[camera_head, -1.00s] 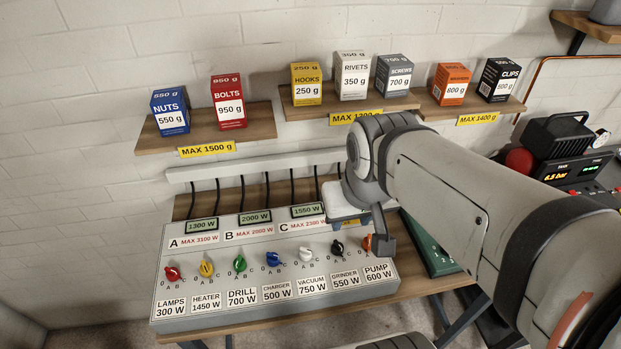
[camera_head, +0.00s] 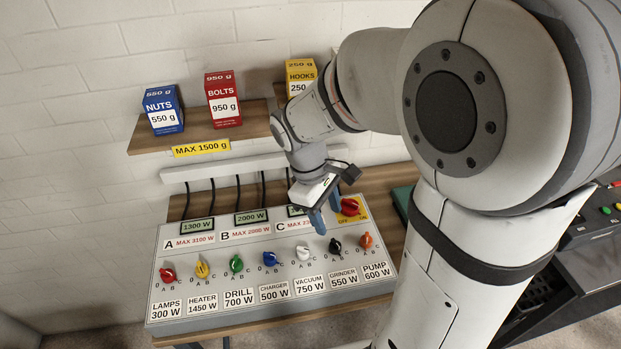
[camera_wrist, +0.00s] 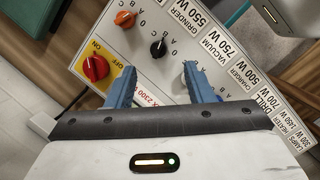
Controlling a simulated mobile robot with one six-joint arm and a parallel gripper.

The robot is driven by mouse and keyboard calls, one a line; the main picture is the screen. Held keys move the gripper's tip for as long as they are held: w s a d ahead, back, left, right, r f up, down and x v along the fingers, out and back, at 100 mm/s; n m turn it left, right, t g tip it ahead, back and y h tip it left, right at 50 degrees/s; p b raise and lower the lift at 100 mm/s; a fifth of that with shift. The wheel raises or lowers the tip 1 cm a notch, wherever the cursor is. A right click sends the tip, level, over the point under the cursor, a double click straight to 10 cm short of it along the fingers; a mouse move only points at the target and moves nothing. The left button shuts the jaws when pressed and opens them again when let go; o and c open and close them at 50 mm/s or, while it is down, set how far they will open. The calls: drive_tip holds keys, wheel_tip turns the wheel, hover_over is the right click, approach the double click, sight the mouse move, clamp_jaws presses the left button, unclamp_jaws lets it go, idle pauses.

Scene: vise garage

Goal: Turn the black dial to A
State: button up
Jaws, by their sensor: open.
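The black dial (camera_head: 335,245) sits on the sloped grey panel (camera_head: 160,312), above the GRINDER 550 W label, between the white and orange dials. In the wrist view the black dial (camera_wrist: 158,48) shows a white pointer mark and letters around it; I cannot surely tell which letter it points at. My gripper (camera_head: 318,219) hangs above the panel, up and left of the black dial. In the wrist view my gripper (camera_wrist: 160,82) is open, its two blue fingers apart and empty. The black dial lies beyond the fingertips, in line with the gap, not touched.
A red switch (camera_wrist: 95,68) on a yellow plate stands close to one finger. The orange dial (camera_head: 366,240) and white dial (camera_head: 303,252) flank the black one. Blue, green, yellow and red dials continue left. A shelf (camera_head: 150,142) with boxes is on the wall above.

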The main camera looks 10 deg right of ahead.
sight(333, 241)
drive_tip(key=f, duration=0.3)
drive_tip(key=d+f+n, duration=0.1)
drive_tip(key=f, duration=0.2)
drive_tip(key=f+n, duration=0.1)
drive_tip(key=f, duration=0.3)
drive_tip(key=shift+d+g+h, duration=0.35)
drive_tip(key=shift+g+h, duration=0.05)
